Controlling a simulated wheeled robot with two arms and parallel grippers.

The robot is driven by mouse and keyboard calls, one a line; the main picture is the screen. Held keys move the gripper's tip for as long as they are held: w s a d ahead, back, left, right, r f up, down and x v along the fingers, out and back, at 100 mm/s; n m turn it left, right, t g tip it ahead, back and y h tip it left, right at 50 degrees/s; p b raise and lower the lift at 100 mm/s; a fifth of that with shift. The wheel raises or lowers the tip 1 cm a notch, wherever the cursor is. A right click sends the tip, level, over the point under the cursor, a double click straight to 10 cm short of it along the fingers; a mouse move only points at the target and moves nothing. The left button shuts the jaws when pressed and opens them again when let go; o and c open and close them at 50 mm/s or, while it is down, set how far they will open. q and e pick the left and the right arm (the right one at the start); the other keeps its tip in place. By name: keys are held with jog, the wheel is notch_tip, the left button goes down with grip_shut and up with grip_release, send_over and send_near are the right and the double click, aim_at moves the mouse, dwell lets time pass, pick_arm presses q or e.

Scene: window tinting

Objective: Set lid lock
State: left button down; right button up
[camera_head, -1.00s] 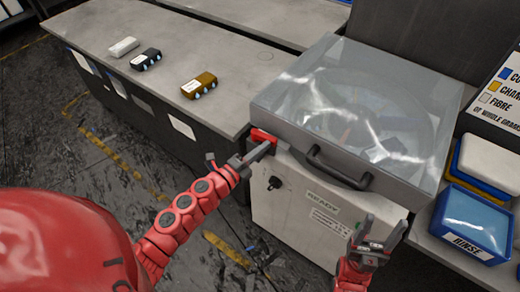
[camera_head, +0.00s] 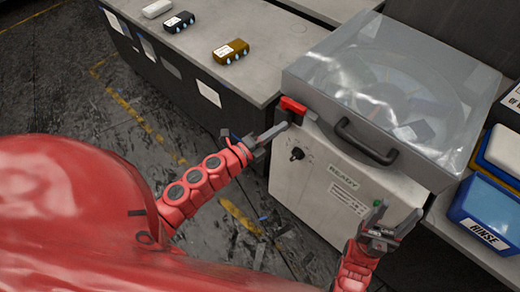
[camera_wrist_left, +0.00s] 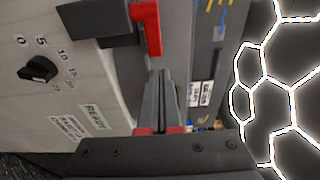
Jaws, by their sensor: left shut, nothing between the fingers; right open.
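A machine with a clear, closed lid (camera_head: 385,80) stands at the right on a pale cabinet. The red lid lock (camera_head: 292,104) sits at its front left corner; in the left wrist view it is a red L-shaped lever (camera_wrist_left: 154,30) beside a dark block. My left gripper (camera_head: 284,128) is shut and empty, its tips just below the lock. The left wrist view shows its closed fingers (camera_wrist_left: 160,85) pointing toward the lever, with no clear contact. My right gripper (camera_head: 384,218) is open and empty in front of the cabinet's right part.
A dark handle (camera_head: 365,141) sticks out from the lid's front. A black dial (camera_head: 297,154) and a READY label (camera_head: 342,172) are on the cabinet front. A blue RINSE tub (camera_head: 490,212) stands at the right. Several small blocks, one brown (camera_head: 230,51), lie on the left bench.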

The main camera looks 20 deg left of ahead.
pick_arm(q)
jog(key=s+a, duration=0.1)
jog(key=s, duration=0.6)
jog(key=shift+a+f, duration=0.25)
jog(key=shift+s+r, duration=0.1)
